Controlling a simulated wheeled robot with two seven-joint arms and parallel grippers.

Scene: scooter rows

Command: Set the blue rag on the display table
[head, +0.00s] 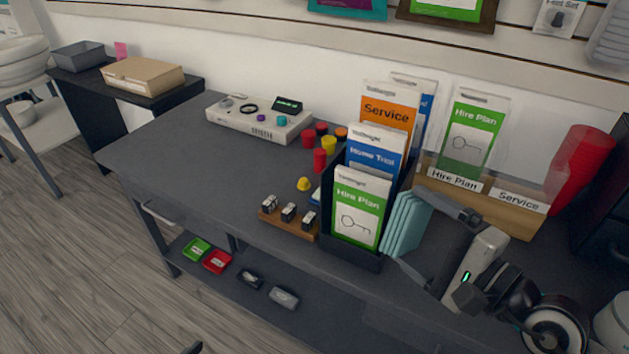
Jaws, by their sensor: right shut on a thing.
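The blue rag (403,223) is a pale teal, folded, upright slab in the head view, right of the dark leaflet holder. My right gripper (416,232) comes in from the lower right and is shut on it, one finger above and one below. The rag is over the right part of a long grey table (190,145); whether it touches the table or the holder I cannot tell. A small dark tip at the bottom edge may be my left gripper (191,348); its jaws cannot be made out.
A leaflet holder (350,253), wooden leaflet box (512,215), red cups (578,165), white panel (258,122), coloured pots and a wooden rack (288,224) stand on the grey table. Its left part is clear. A black side table (187,92) holds a cardboard box (142,76) and grey bin.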

